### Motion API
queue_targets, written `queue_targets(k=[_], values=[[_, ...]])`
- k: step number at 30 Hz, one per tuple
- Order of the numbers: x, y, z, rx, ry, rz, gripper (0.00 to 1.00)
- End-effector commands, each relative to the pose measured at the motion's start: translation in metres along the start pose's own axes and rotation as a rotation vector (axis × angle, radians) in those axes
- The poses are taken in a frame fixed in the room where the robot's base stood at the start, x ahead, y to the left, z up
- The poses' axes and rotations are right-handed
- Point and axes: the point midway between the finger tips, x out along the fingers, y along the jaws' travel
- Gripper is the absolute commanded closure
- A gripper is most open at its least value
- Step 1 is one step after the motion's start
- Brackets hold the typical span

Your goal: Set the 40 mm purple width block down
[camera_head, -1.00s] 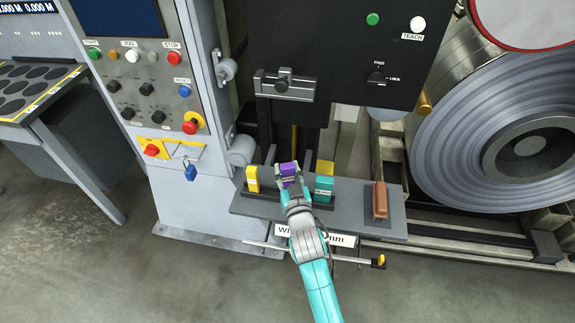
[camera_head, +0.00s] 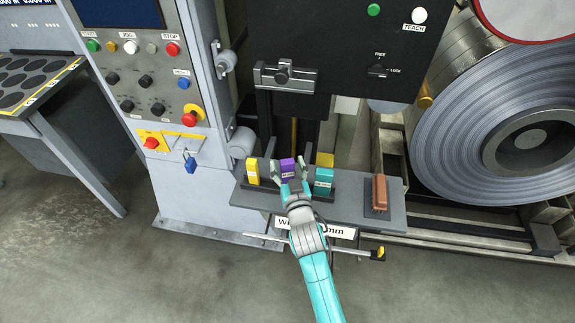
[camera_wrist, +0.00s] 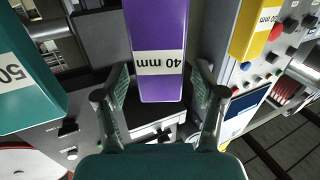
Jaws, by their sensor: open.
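The purple width block (camera_head: 288,169) stands on the grey shelf (camera_head: 345,205), between a yellow block on the left and a teal block on the right. In the wrist view the purple block (camera_wrist: 158,35) shows its "40 mm" label upside down. My gripper (camera_head: 290,184) is at the near side of the purple block. In the wrist view my gripper (camera_wrist: 163,95) has its fingers spread, one on each side of the block's near end, with gaps between fingers and block. The block's underside is hidden.
A yellow block (camera_head: 252,171) and a teal block (camera_head: 323,181) flank the purple one closely, with another yellow block (camera_head: 325,160) behind the teal. A brown block (camera_head: 379,191) sits at the shelf's right. The black machine panel (camera_head: 350,50) rises behind.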

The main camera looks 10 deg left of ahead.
Motion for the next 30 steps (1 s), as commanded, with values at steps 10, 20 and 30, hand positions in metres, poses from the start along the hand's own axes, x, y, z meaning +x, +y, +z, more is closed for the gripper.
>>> queue_targets(k=[10,20,30], values=[[-0.041,0.000,0.001,0.000,-0.001,0.000,0.31],[-0.098,0.000,0.001,0.000,0.000,-0.001,0.31],[-0.120,0.000,0.000,0.000,0.001,0.000,0.31]])
